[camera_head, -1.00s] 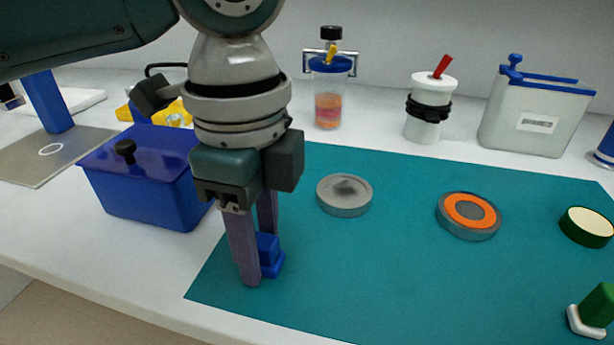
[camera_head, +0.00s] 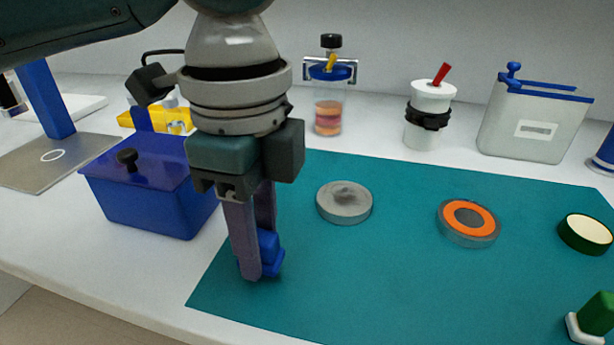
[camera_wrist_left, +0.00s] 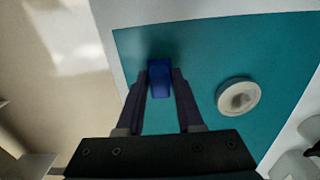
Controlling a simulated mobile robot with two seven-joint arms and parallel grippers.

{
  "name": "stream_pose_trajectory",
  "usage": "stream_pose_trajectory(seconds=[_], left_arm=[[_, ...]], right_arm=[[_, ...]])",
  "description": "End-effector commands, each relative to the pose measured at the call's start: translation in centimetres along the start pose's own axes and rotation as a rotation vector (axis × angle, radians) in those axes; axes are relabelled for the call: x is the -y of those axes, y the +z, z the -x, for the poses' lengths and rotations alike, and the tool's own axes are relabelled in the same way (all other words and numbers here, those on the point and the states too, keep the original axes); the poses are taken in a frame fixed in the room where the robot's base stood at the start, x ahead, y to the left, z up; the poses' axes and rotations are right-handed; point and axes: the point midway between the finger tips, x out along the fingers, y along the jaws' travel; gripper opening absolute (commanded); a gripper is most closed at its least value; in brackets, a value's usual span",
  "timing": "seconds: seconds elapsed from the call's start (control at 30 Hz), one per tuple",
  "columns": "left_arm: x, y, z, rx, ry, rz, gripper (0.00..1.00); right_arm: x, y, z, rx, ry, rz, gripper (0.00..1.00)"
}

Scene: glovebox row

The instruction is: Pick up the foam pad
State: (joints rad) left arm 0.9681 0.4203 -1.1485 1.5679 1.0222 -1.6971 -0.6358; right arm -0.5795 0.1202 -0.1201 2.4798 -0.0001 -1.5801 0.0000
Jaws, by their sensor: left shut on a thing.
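A small blue block with a wider foot, which I take to be the foam pad (camera_head: 270,246), is between the fingers of my left gripper (camera_head: 258,262). The gripper points down over the left part of the teal mat (camera_head: 350,290) and is shut on the block. The near finger hides part of the block in the head view. In the left wrist view the block (camera_wrist_left: 160,78) sits between the two fingertips of the gripper (camera_wrist_left: 160,92). I cannot tell whether its foot touches the mat. My right gripper is not in view.
A grey round dish (camera_head: 344,202) stands right of the gripper, and an orange-ringed disc (camera_head: 468,217) farther right. A blue lidded box (camera_head: 150,205) is close on the left. The mat's front middle is clear.

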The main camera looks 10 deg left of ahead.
Motion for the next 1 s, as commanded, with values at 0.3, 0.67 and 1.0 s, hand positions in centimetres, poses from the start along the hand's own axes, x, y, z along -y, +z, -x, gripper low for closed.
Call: stream_pose_trajectory(seconds=[0.3, 0.67, 1.0], left_arm=[[0.2, 0.0, 8.5, -0.002, -0.007, 0.0, 0.0], [0.1, 0.1, 17.1, 0.002, -0.004, 0.002, 0.0], [0.0, 0.0, 18.3, 0.0, 0.0, 0.002, 0.0]], right_arm=[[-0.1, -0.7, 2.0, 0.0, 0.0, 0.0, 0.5], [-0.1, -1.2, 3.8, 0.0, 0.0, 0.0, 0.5], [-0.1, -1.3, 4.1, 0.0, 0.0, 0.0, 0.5]])
